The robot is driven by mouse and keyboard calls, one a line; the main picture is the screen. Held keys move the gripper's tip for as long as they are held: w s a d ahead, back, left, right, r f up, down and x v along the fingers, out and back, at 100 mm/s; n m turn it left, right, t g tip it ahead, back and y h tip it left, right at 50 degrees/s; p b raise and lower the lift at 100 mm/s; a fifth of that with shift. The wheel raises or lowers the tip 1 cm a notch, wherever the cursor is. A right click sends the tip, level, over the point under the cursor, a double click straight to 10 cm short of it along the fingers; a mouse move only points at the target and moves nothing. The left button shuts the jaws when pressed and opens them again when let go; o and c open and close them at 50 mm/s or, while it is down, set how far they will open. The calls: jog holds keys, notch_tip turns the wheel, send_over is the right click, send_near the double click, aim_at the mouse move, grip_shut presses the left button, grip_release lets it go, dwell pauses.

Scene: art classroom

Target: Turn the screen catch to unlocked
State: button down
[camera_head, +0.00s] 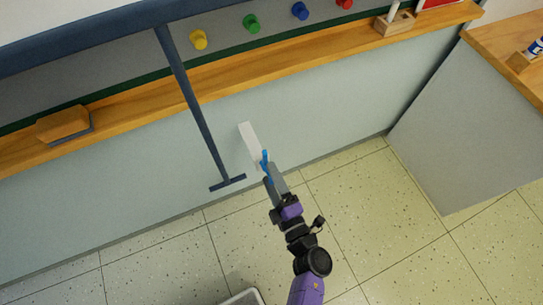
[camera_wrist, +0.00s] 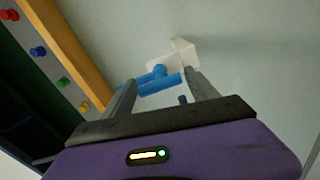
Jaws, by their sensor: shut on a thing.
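The screen catch shows as a white plate (camera_head: 248,138) on the pale wall panel, with a blue handle (camera_head: 264,159) at its lower end. In the wrist view the white block (camera_wrist: 182,50) stands out from the wall, and the blue T-shaped handle (camera_wrist: 158,84) lies crosswise at my fingertips. My gripper (camera_head: 267,169) is shut on the blue handle, one finger on each side in the wrist view (camera_wrist: 158,90). The fingers hide part of the handle. I cannot read any locked or unlocked mark.
A dark blue post with a crossbar foot (camera_head: 200,120) stands just left of my gripper. A wooden ledge (camera_head: 215,78) with an eraser (camera_head: 63,124) runs above. Coloured magnets (camera_head: 251,23) sit on the board. A grey cabinet side (camera_head: 450,135) is at right.

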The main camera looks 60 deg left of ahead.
jog(key=shift+w, duration=0.1)
jog(key=shift+c, duration=1.3)
grip_release()
jog(key=d, duration=0.7)
jog(key=shift+s+d+p, duration=0.35)
jog(key=shift+d, duration=0.05)
